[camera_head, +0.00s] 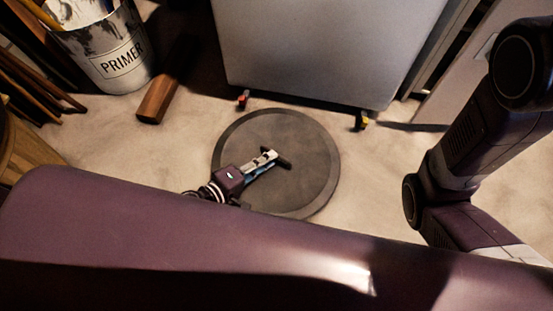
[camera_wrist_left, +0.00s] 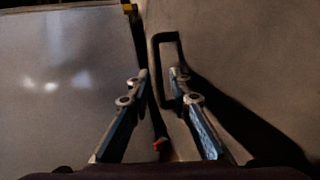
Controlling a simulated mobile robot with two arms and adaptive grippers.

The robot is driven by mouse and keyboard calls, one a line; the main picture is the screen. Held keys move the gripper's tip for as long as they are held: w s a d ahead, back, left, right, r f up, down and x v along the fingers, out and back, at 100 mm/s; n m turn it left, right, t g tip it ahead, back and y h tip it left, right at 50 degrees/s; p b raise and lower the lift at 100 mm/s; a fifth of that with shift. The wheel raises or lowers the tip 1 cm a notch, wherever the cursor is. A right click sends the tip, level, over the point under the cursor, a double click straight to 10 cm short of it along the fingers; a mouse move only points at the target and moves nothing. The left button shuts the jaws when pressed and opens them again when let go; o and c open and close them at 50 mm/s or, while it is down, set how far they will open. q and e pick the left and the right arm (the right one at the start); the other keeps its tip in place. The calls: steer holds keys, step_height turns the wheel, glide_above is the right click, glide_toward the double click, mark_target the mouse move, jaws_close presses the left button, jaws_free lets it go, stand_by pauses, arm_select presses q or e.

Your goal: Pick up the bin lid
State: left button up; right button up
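The bin lid (camera_head: 315,163) is a dark round disc lying flat on the floor, seen in the head view. Its handle is a dark bar near the middle, partly hidden by my gripper; in the wrist view the handle (camera_wrist_left: 167,37) looks like a narrow loop. My left gripper (camera_head: 275,157) is over the lid at the handle. In the wrist view its two fingers (camera_wrist_left: 161,75) are apart, with part of the handle showing between and beyond the tips. I cannot tell whether either finger touches it. My right gripper is not in view.
A grey cabinet (camera_head: 330,45) on casters stands just behind the lid, close to my left gripper. A primer bucket (camera_head: 110,55) and a wooden block (camera_head: 158,98) are at the left. My own arm parts cover the lower and right areas. Bare floor lies on either side of the lid.

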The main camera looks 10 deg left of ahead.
mark_target(276, 159)
arm_select(q)
steer(key=x, duration=0.4)
steer(key=shift+r, duration=0.1)
steer(key=shift+c, duration=0.3)
jaws_close()
